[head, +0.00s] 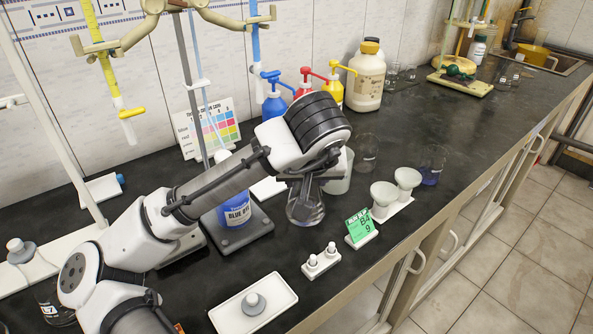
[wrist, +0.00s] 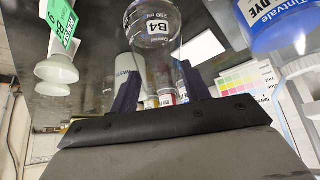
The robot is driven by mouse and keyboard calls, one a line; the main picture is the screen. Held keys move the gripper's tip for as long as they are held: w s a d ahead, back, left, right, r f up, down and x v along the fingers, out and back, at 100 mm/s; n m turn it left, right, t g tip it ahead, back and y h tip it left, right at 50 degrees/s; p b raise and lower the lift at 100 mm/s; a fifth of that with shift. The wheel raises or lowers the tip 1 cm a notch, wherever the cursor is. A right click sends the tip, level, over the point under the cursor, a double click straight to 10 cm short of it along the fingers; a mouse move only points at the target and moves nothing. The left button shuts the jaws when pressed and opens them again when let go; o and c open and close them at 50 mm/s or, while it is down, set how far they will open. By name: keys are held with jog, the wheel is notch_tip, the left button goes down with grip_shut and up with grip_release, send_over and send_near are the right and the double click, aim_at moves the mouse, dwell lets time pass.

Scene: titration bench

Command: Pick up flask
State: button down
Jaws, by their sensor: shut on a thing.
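The clear glass flask (head: 307,212) stands on or just above the dark bench under my gripper (head: 303,190). In the head view my gripper hides the upper part of the flask. I cannot tell whether its base touches the bench.
A blue-dye bottle (head: 235,211) on a dark stand base is close to the left. A green "B4" card (head: 359,227) and two white funnels (head: 395,189) stand to the right. Clear beakers and pump bottles (head: 333,90) are behind. The bench front holds a white tray (head: 232,318).

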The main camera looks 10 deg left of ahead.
jog(key=shift+s+d, duration=0.85)
jog(key=shift+d, duration=0.05)
jog(key=shift+s, duration=0.1)
jog(key=shift+r, duration=0.15)
dwell(1.4)
jog(key=shift+r+p, duration=1.3)
jog(key=shift+r, duration=0.1)
